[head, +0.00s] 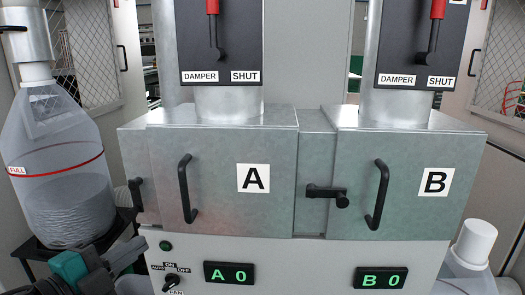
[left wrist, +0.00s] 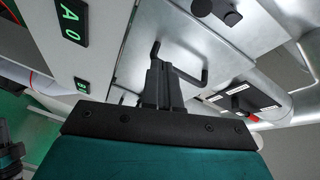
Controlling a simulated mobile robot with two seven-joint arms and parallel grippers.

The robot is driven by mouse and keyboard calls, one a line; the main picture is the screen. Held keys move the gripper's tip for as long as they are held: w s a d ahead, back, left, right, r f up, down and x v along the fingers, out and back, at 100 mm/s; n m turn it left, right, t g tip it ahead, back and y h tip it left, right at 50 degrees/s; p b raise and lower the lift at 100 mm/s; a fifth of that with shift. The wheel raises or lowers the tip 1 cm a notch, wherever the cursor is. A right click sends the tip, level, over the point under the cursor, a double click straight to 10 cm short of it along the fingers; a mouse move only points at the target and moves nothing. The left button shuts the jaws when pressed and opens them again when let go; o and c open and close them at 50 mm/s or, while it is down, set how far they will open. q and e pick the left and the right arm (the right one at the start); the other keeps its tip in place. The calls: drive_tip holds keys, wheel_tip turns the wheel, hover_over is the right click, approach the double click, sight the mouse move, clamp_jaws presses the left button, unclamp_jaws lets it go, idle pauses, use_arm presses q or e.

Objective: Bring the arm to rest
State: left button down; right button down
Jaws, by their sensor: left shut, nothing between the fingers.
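My left gripper (head: 132,246) is at the lower left of the head view, in front of the cabinet's left edge and below the jar. Its teal and dark body shows there, and its fingers are small. In the left wrist view, the two dark fingers of the left gripper (left wrist: 161,82) are together with nothing between them. A black door handle (left wrist: 190,76) appears behind the fingertips in that view; I cannot tell the gap between them.
A metal cabinet has door A (head: 225,205) and door B (head: 435,212), both shut, with bar handles and a latch (head: 326,192) between. Red-handled damper levers (head: 213,25) stand above. A clear jar marked FULL (head: 60,190) is at left. A fan switch (head: 172,283) sits below.

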use_arm(q)
drive_tip(key=s+f+n+g+y+p, duration=0.1)
drive_tip(key=s+f+n+y, duration=0.1)
drive_tip(key=f+n, duration=0.45)
drive_tip(key=s+f+n+g+y, duration=0.15)
drive_tip(key=f+n, duration=0.25)
drive_tip(key=f, duration=0.6)
drive_tip(key=s+d+f+n+g+y, duration=0.1)
drive_tip(key=s+d+f+n, duration=0.1)
drive_tip(key=f, duration=0.4)
drive_tip(key=s+d+f+n+g+y+p, duration=0.1)
drive_tip(key=s+d+f+n, duration=0.2)
drive_tip(key=s, duration=0.4)
wheel_tip(320, 180, down, 3)
drive_tip(key=shift+s+d+r+n, duration=0.1)
drive_tip(key=shift+s+d+n, duration=0.05)
drive_tip(key=shift+n, duration=0.5)
